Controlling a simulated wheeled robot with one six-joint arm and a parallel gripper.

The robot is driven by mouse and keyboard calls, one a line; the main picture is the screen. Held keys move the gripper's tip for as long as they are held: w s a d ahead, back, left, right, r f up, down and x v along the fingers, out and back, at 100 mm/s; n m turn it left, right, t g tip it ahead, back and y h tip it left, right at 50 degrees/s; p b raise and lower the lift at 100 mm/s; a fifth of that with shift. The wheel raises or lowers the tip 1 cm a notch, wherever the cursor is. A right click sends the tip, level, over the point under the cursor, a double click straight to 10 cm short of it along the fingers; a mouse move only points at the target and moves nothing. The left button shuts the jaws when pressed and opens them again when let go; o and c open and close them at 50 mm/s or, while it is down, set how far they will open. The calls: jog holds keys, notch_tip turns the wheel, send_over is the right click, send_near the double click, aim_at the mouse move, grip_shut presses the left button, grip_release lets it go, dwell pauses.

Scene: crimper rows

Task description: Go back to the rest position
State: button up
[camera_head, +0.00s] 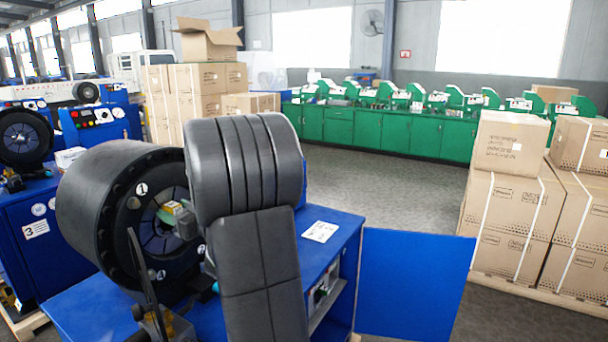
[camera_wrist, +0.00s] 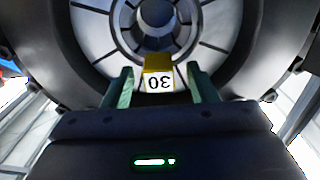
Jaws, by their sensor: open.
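My gripper (camera_wrist: 160,76) is open, its two green fingers on either side of a yellow block with a white face marked 30 (camera_wrist: 159,80). A gap shows between each finger and the block. The block is at the bore of the crimper's round head (camera_wrist: 240,50), below a grey ring in the wrist view. My gripper there is mostly hidden by my dark arm.
The crimper sits on a blue bench (camera_head: 342,235) with an open blue door (camera_head: 415,285) at its right. Stacked cartons (camera_head: 510,195) stand right, more cartons (camera_head: 195,85) behind left. Green cabinets (camera_head: 400,135) line the back wall. The floor (camera_head: 390,190) between is clear.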

jog(key=shift+f, duration=0.1)
jog(key=b+v, duration=0.2)
jog(key=v, duration=1.1)
jog(key=p+x, duration=0.2)
jog(key=x, duration=1.1)
jog(key=shift+v, duration=2.25)
